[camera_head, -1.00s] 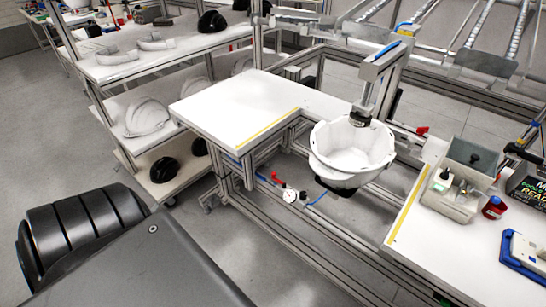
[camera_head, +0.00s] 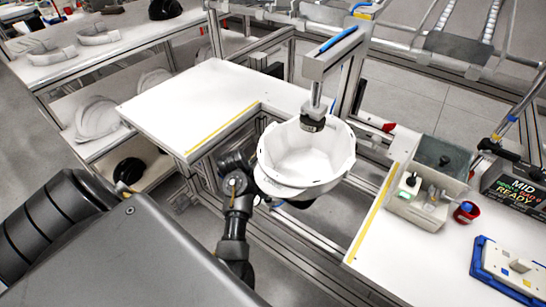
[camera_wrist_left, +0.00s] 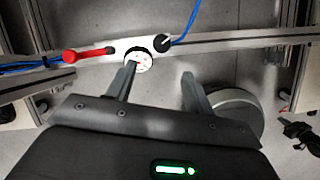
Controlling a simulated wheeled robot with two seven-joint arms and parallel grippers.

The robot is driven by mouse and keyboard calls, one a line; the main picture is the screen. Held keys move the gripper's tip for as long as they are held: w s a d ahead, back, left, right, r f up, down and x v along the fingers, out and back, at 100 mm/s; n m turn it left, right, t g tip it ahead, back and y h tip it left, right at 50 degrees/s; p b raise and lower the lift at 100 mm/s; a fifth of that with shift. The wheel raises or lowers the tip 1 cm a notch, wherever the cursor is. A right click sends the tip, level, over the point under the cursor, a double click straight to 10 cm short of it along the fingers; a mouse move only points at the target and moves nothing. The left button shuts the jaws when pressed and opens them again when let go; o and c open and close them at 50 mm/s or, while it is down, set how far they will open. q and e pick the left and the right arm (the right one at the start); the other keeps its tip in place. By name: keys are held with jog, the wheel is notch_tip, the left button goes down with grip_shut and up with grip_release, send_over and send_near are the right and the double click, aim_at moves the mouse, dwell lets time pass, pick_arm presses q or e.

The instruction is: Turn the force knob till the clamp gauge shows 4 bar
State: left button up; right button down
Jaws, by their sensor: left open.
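In the left wrist view the black force knob (camera_wrist_left: 162,42) sits on a pale rail, with a blue hose running from it. The round white clamp gauge (camera_wrist_left: 138,58) is just left of it; its reading is too small to tell. My left gripper (camera_wrist_left: 159,72) is open and empty. Its left finger overlaps the gauge's lower edge in the picture, and the knob lies beyond the gap between the fingers. In the head view my left gripper (camera_head: 237,165) is beside the white helmet shell (camera_head: 305,165) and hides the gauge and knob. My right gripper is not in view.
A red-handled lever (camera_wrist_left: 88,55) is on the rail left of the gauge. The clamp head (camera_head: 312,122) reaches down into the shell from above. White worktops (camera_head: 190,105) flank it. A grey box (camera_head: 422,200) and a red cup (camera_head: 466,212) stand at the right.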

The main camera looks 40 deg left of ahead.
aim_at(268, 197)
pick_arm(q)
jog(key=shift+n, duration=0.3)
jog(key=x, duration=0.3)
jog(key=b+x, duration=0.1)
jog(key=x, duration=0.1)
jog(key=b+x, duration=0.1)
jog(key=x, duration=0.2)
jog(key=shift+w+d+f, duration=0.15)
jog(key=shift+w+d, duration=0.1)
jog(key=shift+w, duration=0.15)
jog(key=shift+w+f, duration=0.25)
jog(key=shift+f, duration=0.3)
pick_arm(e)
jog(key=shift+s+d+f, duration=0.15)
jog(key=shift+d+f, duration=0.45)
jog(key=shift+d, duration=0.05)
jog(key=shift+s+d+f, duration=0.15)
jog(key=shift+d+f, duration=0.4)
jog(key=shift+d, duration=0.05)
pick_arm(q)
jog(key=shift+c, duration=0.2)
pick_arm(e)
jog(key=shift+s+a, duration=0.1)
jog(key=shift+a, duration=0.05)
pick_arm(q)
jog(key=c, duration=0.9)
jog(key=shift+d, duration=0.1)
jog(key=shift+c, duration=0.2)
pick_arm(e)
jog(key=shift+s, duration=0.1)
